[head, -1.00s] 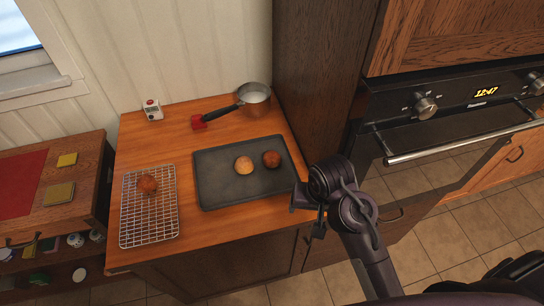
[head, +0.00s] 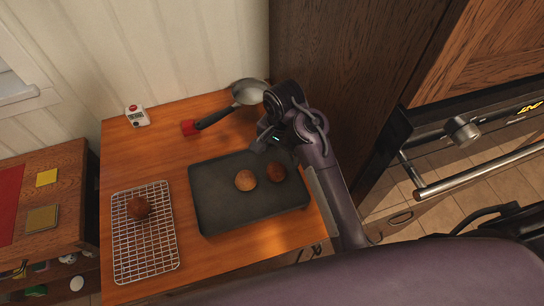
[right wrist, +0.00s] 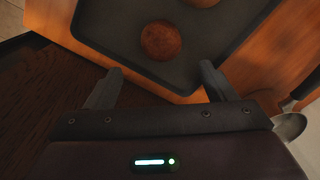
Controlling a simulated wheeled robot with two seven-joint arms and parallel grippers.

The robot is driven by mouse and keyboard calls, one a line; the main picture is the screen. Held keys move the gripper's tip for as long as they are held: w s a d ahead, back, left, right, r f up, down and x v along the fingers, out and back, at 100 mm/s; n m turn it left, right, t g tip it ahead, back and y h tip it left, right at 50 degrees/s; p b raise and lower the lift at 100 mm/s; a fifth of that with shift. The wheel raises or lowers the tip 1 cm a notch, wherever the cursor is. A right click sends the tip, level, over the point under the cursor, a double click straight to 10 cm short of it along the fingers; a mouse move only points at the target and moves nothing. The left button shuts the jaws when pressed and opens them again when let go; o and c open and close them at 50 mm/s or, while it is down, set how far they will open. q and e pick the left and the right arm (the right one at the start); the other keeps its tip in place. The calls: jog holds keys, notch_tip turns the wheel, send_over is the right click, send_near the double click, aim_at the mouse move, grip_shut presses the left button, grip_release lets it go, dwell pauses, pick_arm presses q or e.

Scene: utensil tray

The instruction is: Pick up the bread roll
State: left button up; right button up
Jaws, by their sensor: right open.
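A dark baking tray (head: 225,213) lies on the wooden counter and holds a golden bread roll (head: 245,180) and a darker brown roll (head: 275,172) to its right. Another brown roll (head: 138,207) sits on the wire rack (head: 150,260) at the left. My right gripper (head: 264,140) is above the tray's far right part, beyond the two rolls. In the right wrist view my gripper (right wrist: 161,73) is open and empty. One brown roll (right wrist: 161,40) shows past its fingertips, apart from them, and part of a second roll (right wrist: 204,2) is at the top edge. My left gripper is not seen.
A saucepan (head: 249,92) with a red-tipped handle stands at the back of the counter, close to my right arm. A white timer (head: 137,116) is at the back left. A tall wooden cabinet (head: 350,70) borders the counter's right side. Counter between rack and tray is clear.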

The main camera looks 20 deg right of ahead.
aim_at(276, 167)
jog(key=shift+s+f, duration=0.1)
jog(key=shift+f, duration=0.35)
jog(key=f+p, duration=0.1)
jog(key=f, duration=0.1)
jog(key=a+f+p, duration=0.1)
jog(key=shift+s+f+p, duration=0.25)
jog(key=shift+s+p, duration=0.05)
jog(key=shift+s, duration=0.05)
jog(key=shift+w+f, duration=0.25)
jog(key=shift+f, duration=1.15)
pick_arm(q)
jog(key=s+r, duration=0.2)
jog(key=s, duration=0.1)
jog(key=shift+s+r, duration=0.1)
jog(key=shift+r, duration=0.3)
pick_arm(e)
jog(key=c, duration=1.1)
